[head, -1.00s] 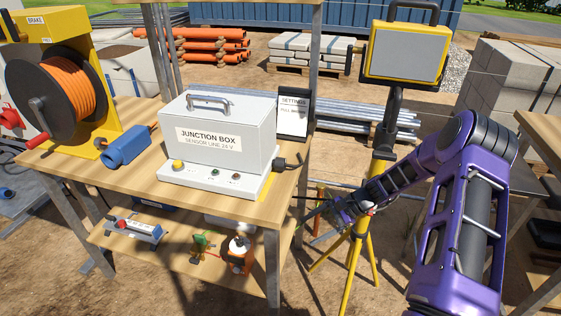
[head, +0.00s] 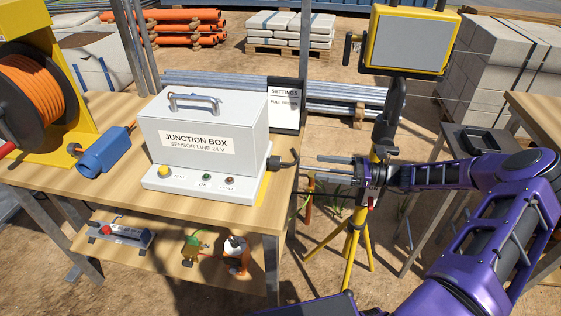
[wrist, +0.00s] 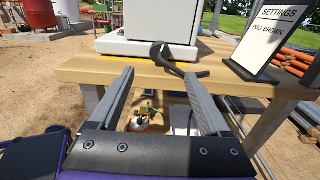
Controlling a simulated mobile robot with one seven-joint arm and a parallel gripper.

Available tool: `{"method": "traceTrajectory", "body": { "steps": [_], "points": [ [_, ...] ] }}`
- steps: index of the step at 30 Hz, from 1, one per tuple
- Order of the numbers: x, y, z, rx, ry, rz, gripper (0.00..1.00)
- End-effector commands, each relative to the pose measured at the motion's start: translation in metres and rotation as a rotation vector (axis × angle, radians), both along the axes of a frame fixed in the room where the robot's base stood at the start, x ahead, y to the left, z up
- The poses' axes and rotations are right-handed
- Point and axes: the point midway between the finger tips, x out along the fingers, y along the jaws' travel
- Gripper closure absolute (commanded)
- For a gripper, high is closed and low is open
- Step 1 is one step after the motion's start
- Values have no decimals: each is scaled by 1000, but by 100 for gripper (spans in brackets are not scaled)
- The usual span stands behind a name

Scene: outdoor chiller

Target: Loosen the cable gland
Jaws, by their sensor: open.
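The grey junction box (head: 205,135) stands on the wooden workbench, and its lower side shows in the wrist view (wrist: 160,22). The dark cable gland (head: 274,163) sticks out of the box's right side, with a black cable (head: 292,155) bending from it. In the wrist view the gland and the curved cable (wrist: 160,55) lie just beyond my fingertips. My gripper (head: 316,169) is open and empty, to the right of the gland and apart from it. Its two fingers (wrist: 154,72) point toward the box side. The gland's exact outline is too small to tell.
A settings board (head: 284,105) stands at the bench's right edge, close to the gland; it also shows in the wrist view (wrist: 272,38). A yellow tripod lamp (head: 410,40) stands just behind my gripper. A blue connector (head: 103,152) and a cable reel (head: 30,90) are left.

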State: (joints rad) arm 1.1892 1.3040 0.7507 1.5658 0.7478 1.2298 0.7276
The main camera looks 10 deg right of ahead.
Motion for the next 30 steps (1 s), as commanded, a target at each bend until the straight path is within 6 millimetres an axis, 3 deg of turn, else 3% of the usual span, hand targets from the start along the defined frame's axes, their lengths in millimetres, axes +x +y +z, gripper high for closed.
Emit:
{"method": "traceTrajectory", "body": {
  "steps": [9, 15, 21, 30],
  "points": [
    [26, 67, 0, 2, -1, 4, 19],
    [40, 99, 0, 0, -1, 3, 19],
    [47, 115, 0, 0, 0, 1, 19],
    [48, 117, 0, -1, -1, 0, 19]
  ]
}}
